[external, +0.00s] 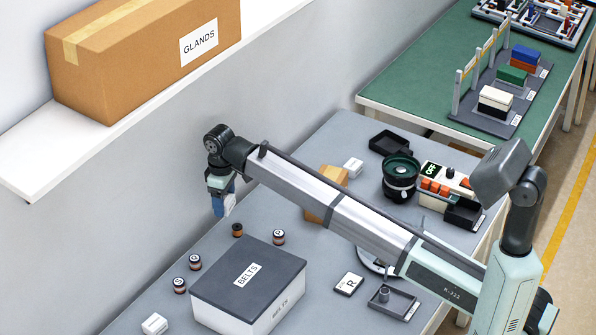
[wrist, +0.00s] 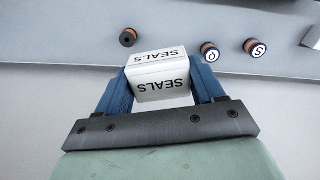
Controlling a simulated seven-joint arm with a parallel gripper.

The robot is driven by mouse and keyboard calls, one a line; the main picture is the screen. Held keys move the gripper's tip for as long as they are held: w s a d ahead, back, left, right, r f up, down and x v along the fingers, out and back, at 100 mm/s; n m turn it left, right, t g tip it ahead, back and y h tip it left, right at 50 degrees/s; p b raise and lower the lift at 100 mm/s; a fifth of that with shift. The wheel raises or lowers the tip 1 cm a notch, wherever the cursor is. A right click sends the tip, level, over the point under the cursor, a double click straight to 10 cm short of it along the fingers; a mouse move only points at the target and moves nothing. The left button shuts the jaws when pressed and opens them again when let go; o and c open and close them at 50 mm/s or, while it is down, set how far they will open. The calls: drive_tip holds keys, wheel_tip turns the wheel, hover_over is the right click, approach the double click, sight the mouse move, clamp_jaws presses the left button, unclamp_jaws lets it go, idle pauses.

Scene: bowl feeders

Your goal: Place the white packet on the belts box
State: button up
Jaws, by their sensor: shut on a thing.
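My gripper (external: 219,203) is shut on a white packet (wrist: 160,77) labelled SEALS. In the wrist view, the blue fingers (wrist: 161,92) hold it on its left and right sides. In the external view, a white bit of the packet (external: 231,200) shows at the fingertips, raised above the back of the grey table. The belts box (external: 222,266) is white with a flat dark grey lid marked BELTS. It stands at the front of the table, below and to the right of my gripper in the picture. Nothing lies on its lid.
Several small round parts (external: 278,237) stand around the belts box's back and left. Another white packet (external: 154,324) lies front left, and one (external: 353,167) near an orange-brown box (external: 333,177). A shelf (external: 75,150) with a GLANDS carton (external: 150,58) is on the wall.

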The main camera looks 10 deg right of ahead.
drive_tip(key=s+a+r+n, duration=0.1)
drive_tip(key=s+a+r, duration=0.2)
drive_tip(key=s, duration=0.4)
wheel_tip(320, 180, up, 4)
drive_tip(key=r+m, duration=0.1)
drive_tip(key=m, duration=0.3)
hover_over(248, 275)
drive_tip(key=shift+f, duration=5.1)
drive_tip(key=shift+f, duration=0.15)
drive_tip(key=o, duration=1)
drive_tip(key=shift+o, duration=0.2)
